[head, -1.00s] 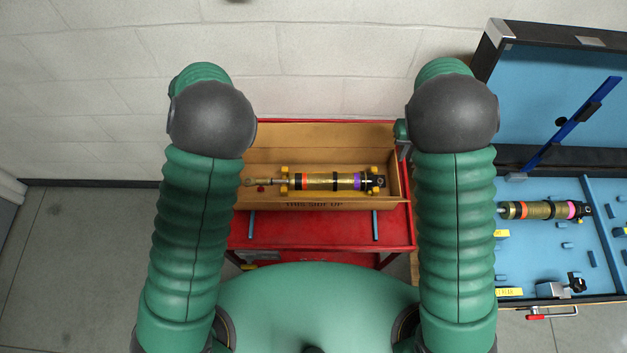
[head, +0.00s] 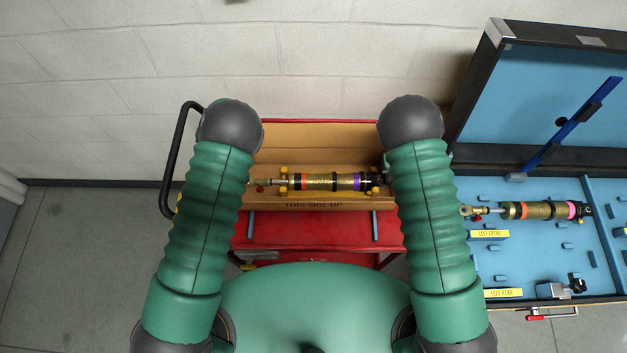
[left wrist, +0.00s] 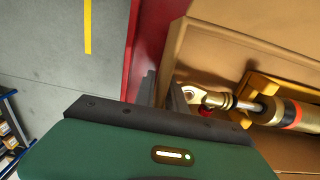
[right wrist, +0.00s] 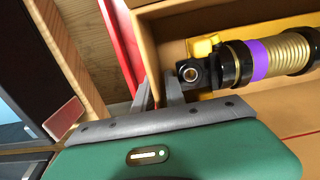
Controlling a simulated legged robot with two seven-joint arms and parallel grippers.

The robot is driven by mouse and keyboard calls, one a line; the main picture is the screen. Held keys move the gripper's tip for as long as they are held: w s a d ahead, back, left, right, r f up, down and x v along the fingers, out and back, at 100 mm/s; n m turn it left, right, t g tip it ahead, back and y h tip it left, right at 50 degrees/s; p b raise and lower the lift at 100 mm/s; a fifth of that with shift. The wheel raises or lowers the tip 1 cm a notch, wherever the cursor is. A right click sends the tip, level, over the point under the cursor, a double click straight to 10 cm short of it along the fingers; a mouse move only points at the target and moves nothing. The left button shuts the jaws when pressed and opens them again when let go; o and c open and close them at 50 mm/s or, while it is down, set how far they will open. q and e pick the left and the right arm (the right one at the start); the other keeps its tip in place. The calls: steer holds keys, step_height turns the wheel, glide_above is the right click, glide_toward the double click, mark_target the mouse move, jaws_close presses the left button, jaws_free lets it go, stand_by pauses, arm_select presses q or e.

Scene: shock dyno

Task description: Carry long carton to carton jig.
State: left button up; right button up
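The long carton (head: 340,202) is an open tan box marked "THIS SIDE UP" on the red cart top. A gold shock absorber (head: 325,182) with orange and purple bands lies in it on yellow supports. My left gripper (left wrist: 162,95) has its fingers close together on either side of the carton's left end wall, seemingly shut on it. My right gripper (right wrist: 158,92) likewise pinches the right end wall, by the shock's black eye end. In the head view my right gripper (head: 387,166) shows only partly, and my left arm hides the left gripper. The carton jig cannot be made out.
The red cart (head: 315,230) has a black handle (head: 178,150) at the left. To the right, an open blue-lined case (head: 590,240) holds another shock (head: 545,210) and yellow labels. A pale block wall stands behind; the floor at left is clear.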

arm_select(q)
steer(key=shift+f, duration=0.55)
arm_select(e)
steer(key=shift+f, duration=0.5)
arm_select(q)
jaws_close()
arm_select(e)
jaws_close()
arm_select(q)
steer(key=shift+r, duration=0.1)
arm_select(e)
steer(key=shift+r, duration=0.1)
